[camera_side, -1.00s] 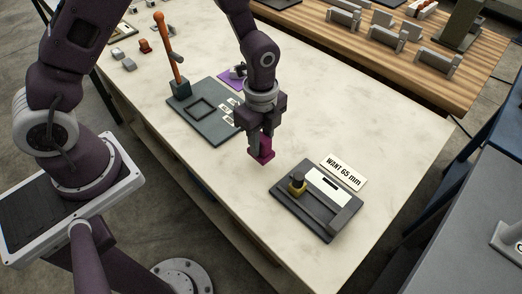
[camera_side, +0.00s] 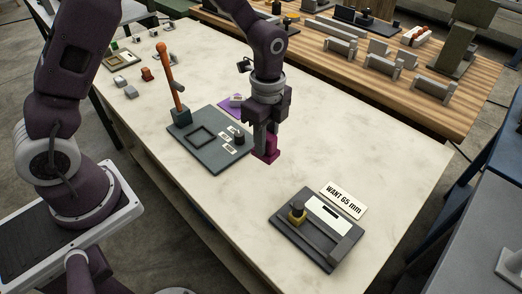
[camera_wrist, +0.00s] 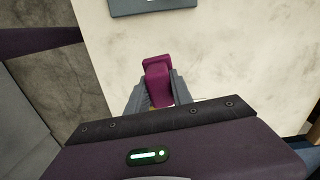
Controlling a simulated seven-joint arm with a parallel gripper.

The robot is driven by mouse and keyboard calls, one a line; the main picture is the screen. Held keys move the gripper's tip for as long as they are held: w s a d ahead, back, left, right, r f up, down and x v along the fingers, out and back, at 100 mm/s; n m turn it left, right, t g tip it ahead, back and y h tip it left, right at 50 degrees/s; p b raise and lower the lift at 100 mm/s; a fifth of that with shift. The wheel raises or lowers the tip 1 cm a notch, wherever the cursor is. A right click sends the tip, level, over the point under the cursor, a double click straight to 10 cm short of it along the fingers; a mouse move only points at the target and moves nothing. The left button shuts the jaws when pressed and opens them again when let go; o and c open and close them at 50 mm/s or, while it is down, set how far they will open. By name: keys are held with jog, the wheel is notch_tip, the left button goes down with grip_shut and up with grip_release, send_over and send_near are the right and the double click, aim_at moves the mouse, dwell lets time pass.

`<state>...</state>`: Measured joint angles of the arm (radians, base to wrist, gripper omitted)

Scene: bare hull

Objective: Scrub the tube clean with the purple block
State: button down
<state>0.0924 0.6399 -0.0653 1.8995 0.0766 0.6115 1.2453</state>
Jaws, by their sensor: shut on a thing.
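My gripper (camera_side: 266,138) is shut on a magenta-purple block (camera_side: 266,154). The block hangs below the fingers at the right end of a dark board; I cannot tell whether it touches the table. In the wrist view the block (camera_wrist: 158,72) sits between the two grey fingers (camera_wrist: 160,95). A small dark cylinder (camera_side: 239,138) stands on the board just left of the block. I cannot tell whether it is the tube, and no other thing shows clearly as a tube.
The dark board (camera_side: 205,154) carries a square frame and small labels. An orange lever (camera_side: 171,80) rises at its far left. A purple mat (camera_side: 228,106) lies behind. A dark gauge fixture (camera_side: 318,228) and a "WANT 65 mm" sign (camera_side: 343,200) stand front right. The pale tabletop between is clear.

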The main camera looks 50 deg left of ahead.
jog(key=w+a+n, duration=0.3)
jog(key=w+a, duration=0.3)
jog(key=a, duration=0.3)
jog(key=w+a+r+n, duration=0.1)
jog(key=w+a+n, duration=0.1)
jog(key=w+a, duration=0.55)
jog(key=w+a+n, duration=0.3)
jog(key=w+a, duration=0.2)
jog(key=a, duration=0.6)
jog(key=shift+s+d+f, duration=0.1)
jog(key=shift+f, duration=1.8)
jog(key=shift+s+d+f, duration=0.1)
jog(key=shift+f, duration=1.75)
jog(key=shift+s+a+f, duration=0.1)
jog(key=shift+s+a, duration=2.25)
jog(key=shift+a, duration=0.1)
jog(key=shift+w+d, duration=2.3)
jog(key=shift+w, duration=0.05)
jog(key=shift+d, duration=0.1)
notch_tip(320, 180, up, 8)
